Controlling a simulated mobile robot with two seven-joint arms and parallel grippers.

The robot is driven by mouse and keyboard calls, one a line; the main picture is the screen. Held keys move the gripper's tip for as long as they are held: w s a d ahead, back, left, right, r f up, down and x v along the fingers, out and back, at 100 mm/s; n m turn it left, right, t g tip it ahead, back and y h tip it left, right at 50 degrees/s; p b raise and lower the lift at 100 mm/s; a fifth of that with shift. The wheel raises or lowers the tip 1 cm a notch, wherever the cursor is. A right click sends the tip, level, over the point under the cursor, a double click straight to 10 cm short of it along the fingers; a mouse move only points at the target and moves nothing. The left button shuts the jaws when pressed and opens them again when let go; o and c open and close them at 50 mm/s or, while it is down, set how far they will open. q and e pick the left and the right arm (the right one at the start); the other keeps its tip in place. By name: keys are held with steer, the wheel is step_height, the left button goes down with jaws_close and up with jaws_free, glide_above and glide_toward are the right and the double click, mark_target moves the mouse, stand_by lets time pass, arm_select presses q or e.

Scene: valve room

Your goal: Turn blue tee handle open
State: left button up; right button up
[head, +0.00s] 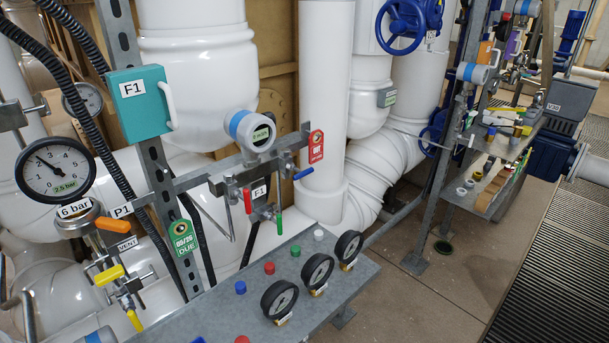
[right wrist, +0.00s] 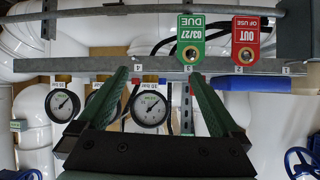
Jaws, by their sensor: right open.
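My right gripper (right wrist: 158,74) is open in the right wrist view, its two dark green fingers spread wide with nothing held between them. The fingers point at a grey rail carrying small number labels. A blue bar-like part (right wrist: 246,84) lies just below that rail, to the right of the right finger and apart from it. I cannot tell whether it is the blue tee handle. In the head view, a small blue handle (head: 303,173) sticks out at a slant below a red tag on a bracket. Neither gripper shows in the head view.
The right wrist view shows a white-faced gauge (right wrist: 149,107) between the fingers, a green tag (right wrist: 190,35) and a red tag (right wrist: 245,38). In the head view, a grey panel (head: 225,308) with gauges stands in front, and a shelf rack (head: 490,205) is at right. Bare floor (head: 440,290) lies between.

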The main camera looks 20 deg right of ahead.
steer(key=w+d+r+t+y, duration=0.2)
steer(key=w+d+r+t, duration=0.2)
steer(key=w+r, duration=0.6)
steer(key=n+t+y+b, duration=0.1)
steer(key=n+t+y, duration=0.15)
steer(key=t, duration=0.35)
glide_toward(305, 175)
steer(key=shift+m, duration=0.45)
steer(key=p+x, duration=0.1)
steer(key=x, duration=0.9)
steer(key=shift+w, duration=0.35)
steer(key=c, duration=1.3)
